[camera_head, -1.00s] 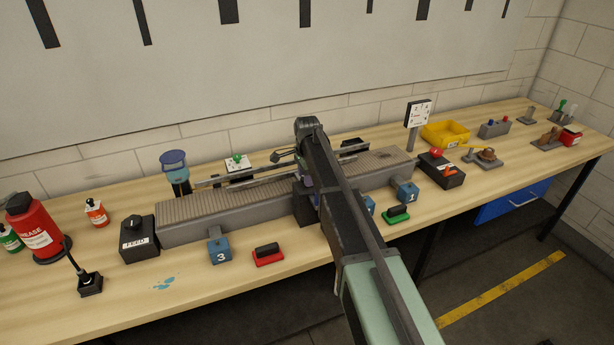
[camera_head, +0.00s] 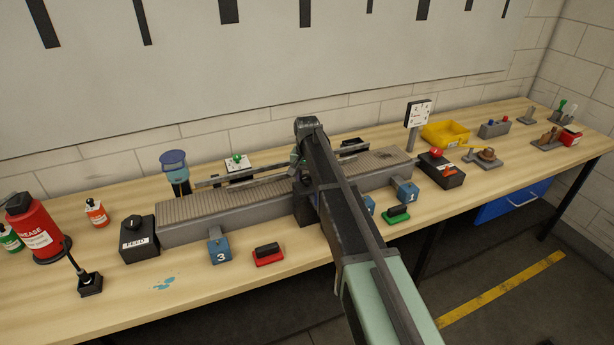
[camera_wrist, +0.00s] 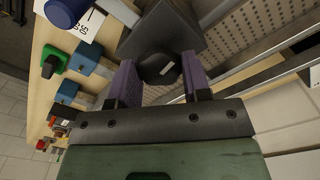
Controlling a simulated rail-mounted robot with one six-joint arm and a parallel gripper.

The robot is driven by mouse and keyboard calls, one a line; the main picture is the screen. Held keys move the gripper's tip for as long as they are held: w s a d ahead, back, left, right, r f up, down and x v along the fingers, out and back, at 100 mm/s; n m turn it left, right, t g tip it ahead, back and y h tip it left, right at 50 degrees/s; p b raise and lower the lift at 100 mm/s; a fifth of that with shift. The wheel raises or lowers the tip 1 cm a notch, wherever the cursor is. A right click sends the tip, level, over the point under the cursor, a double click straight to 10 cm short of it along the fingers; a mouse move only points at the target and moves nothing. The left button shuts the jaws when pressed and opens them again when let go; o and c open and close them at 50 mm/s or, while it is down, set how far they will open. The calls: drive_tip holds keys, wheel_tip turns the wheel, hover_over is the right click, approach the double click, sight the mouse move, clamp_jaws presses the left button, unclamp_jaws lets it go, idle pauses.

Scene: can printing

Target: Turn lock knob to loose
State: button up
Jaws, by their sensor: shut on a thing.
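In the wrist view, a dark round knob (camera_wrist: 152,66) with a small white mark sits at the face of a dark grey block (camera_wrist: 170,30). My gripper (camera_wrist: 160,76) has its purple fingers on both sides of this knob and is shut on it. In the head view my own arm covers the knob and the fingers, in front of the middle of the long grey conveyor (camera_head: 235,225). Any lettering around the knob is not readable.
A white label (camera_wrist: 92,22) and a blue round part (camera_wrist: 66,10) lie close by in the wrist view. Blue block 3 (camera_head: 219,250), a red-based block (camera_head: 268,256) and a green-based block (camera_head: 397,214) stand along the front. A black FEED box (camera_head: 139,242) stands left.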

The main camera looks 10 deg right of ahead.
drive_tip(key=n, duration=1.1)
drive_tip(key=shift+n, duration=2)
drive_tip(key=o, duration=0.9)
drive_tip(key=shift+o, duration=0.2)
drive_tip(key=shift+r, duration=0.1)
